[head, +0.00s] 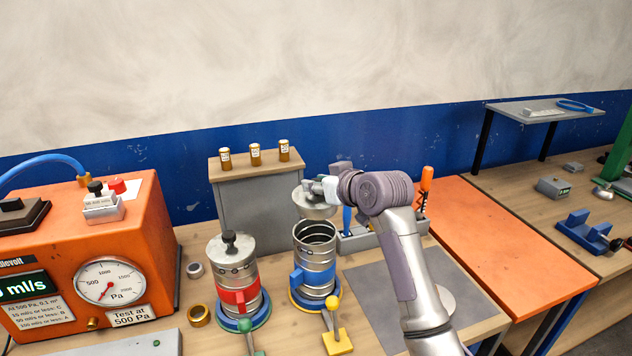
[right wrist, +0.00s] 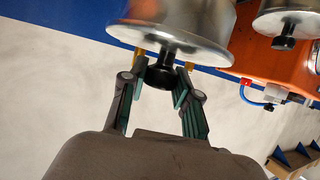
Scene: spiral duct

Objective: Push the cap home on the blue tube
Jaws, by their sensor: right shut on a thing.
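The blue tube (head: 314,262) is a metal duct with a blue band and handle, upright on a round base, its top open. A metal cap (head: 313,206) hangs just above and apart from its mouth. My right gripper (head: 322,188) is shut on the cap's black knob (right wrist: 160,74); the fingers sit on both sides of it in the right wrist view (right wrist: 162,68), where the cap (right wrist: 180,28) also shows. The knob is hidden in the head view. My left gripper is not in view.
A red-banded tube (head: 232,280) with its cap on stands close to the left. An orange pressure tester (head: 90,250) is farther left. A grey box (head: 262,205) with small jars and a grey tool tray (head: 360,238) stand behind. Green and yellow levers (head: 336,325) are in front.

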